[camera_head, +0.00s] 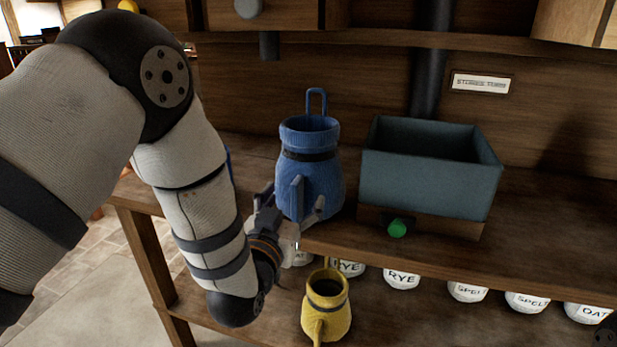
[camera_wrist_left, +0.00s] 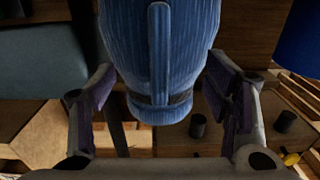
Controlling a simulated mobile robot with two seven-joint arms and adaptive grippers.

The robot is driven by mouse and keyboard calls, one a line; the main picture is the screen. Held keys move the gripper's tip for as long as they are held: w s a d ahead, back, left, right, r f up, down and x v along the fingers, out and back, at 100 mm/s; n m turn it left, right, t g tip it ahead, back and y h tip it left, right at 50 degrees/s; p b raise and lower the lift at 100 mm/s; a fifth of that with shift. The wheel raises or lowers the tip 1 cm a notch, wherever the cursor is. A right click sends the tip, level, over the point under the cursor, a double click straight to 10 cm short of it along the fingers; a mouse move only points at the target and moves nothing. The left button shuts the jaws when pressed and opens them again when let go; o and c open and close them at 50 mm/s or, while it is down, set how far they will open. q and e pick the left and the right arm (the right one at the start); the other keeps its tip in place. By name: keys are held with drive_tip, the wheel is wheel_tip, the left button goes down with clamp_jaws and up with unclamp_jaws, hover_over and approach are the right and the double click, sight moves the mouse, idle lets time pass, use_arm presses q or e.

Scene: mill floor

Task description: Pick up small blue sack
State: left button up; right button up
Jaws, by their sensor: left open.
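A ribbed blue sack (camera_head: 322,172) with a dark band round its neck and a loop on top stands upright on the wooden shelf. My left gripper (camera_head: 307,197) is at its near side, low on its body, with the fingers apart. In the left wrist view the blue sack (camera_wrist_left: 160,45) lies between the two spread fingers of my left gripper (camera_wrist_left: 160,82). I cannot tell whether either finger touches it. Another blue thing (camera_wrist_left: 300,38) shows at the right edge there, and is mostly hidden behind my left arm in the head view.
A teal open bin (camera_head: 430,183) with a green knob (camera_head: 397,228) stands right of the sack. A yellow sack (camera_head: 327,310) stands on the lower shelf, near several white labelled sacks (camera_head: 402,278). The upper shelf (camera_head: 545,240) is clear right of the bin.

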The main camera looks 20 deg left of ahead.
use_arm(q)
drive_tip(key=w, duration=0.3)
drive_tip(key=shift+w+f, duration=0.1)
drive_tip(key=shift+f, duration=0.05)
clamp_jaws()
